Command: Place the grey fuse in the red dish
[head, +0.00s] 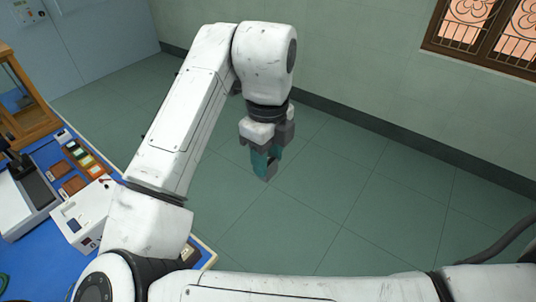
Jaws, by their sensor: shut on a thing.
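My gripper (268,168) hangs from the end of my arm in the middle of the head view, pointing down over the open floor, away from the bench. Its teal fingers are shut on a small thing. That thing is mostly hidden between the fingers, and I cannot make out whether it is the grey fuse. I see no other grey fuse and no red dish in this view. My arm hides part of the bench's near right side.
A blue-topped bench (32,256) is at the left. It bears a white instrument (82,214), a grey-and-black device (24,197), a tray of coloured pieces (84,156) and a wooden-framed case (22,105). The green tiled floor (330,215) is clear below my gripper.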

